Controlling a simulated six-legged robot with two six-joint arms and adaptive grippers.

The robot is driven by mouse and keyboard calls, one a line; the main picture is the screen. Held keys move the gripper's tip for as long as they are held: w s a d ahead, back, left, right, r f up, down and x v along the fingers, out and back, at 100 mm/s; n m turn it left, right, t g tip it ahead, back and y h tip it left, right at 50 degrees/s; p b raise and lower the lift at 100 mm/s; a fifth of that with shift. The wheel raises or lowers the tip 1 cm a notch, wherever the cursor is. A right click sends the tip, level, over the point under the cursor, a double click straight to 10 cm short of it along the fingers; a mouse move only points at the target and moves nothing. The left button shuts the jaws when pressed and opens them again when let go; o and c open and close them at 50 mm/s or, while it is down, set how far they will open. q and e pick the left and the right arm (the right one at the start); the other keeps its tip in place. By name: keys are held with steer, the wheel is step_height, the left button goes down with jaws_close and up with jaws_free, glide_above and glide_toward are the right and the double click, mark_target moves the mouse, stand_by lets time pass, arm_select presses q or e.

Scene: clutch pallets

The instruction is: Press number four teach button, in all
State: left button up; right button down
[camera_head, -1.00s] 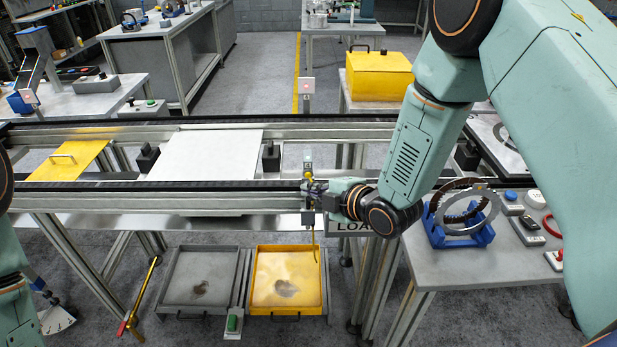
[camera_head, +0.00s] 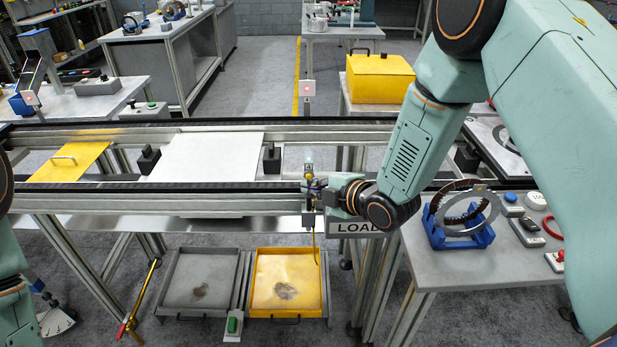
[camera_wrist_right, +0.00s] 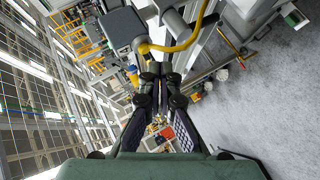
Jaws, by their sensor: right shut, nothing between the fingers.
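My right gripper (camera_head: 318,190) is at the front rail of the conveyor, beside a small sensor post (camera_head: 309,168) with a yellow cable. Its fingers look shut and hold nothing. In the right wrist view the closed fingertips (camera_wrist_right: 157,72) point toward a grey box (camera_wrist_right: 122,28) and a yellow cable (camera_wrist_right: 178,46). The teach button cannot be made out; it is too small or hidden by the gripper, so I cannot tell whether the fingertips touch it. At the lower left of the head view only part of my left arm shows, and its jaws are unclear.
The conveyor rail (camera_head: 120,190) carries a white plate (camera_head: 205,157) and a yellow plate (camera_head: 70,162). A grey tray (camera_head: 168,285) and a yellow tray (camera_head: 262,303) lie below. A table (camera_head: 425,268) at right holds a ring on a blue stand (camera_head: 455,236).

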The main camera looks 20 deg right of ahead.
steer(key=shift+w+d+f, duration=0.1)
steer(key=shift+d, duration=0.05)
stand_by(0.4)
steer(key=shift+w+d, duration=0.1)
steer(key=shift+w, duration=0.35)
steer(key=shift+w+d, duration=0.1)
steer(key=shift+w, duration=0.3)
stand_by(0.8)
steer(key=shift+s, duration=0.15)
stand_by(0.3)
steer(key=shift+s+a, duration=0.25)
steer(key=shift+s, duration=0.45)
